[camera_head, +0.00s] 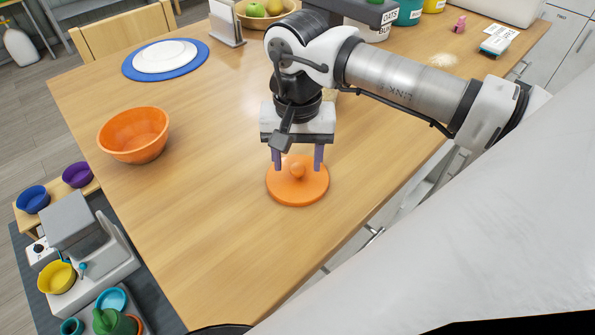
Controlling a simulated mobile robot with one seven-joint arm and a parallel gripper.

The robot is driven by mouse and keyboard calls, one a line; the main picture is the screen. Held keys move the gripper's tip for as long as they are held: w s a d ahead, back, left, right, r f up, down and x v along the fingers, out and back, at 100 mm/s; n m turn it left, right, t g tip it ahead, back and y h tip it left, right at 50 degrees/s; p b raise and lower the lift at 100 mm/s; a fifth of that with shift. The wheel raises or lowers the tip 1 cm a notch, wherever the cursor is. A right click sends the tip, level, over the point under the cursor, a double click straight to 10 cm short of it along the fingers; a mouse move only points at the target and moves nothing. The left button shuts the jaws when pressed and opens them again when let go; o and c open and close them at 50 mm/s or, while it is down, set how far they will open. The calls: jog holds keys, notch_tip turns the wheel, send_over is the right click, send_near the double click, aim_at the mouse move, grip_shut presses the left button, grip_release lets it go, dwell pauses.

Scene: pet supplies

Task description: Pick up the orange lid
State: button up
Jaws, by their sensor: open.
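The orange lid (297,191) is a flat round disc with a small knob (297,170) at its centre. It lies on the wooden table (215,225) near the right front edge. My gripper (297,160) is open and points down at the lid. Its two fingers show to the left and right of the knob, apart from it in the picture. I cannot tell how far the fingertips are above the disc.
An orange bowl (135,136) stands empty at the table's left edge. A white plate on a blue mat (134,72), a napkin holder (226,24) and a fruit bowl (281,14) are at the back. The table around the lid is clear. Several coloured bowls sit below at left.

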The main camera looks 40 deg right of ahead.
jog(key=shift+f, duration=0.6)
jog(key=c, duration=1.1)
jog(key=shift+o, duration=0.2)
jog(key=shift+r, duration=0.2)
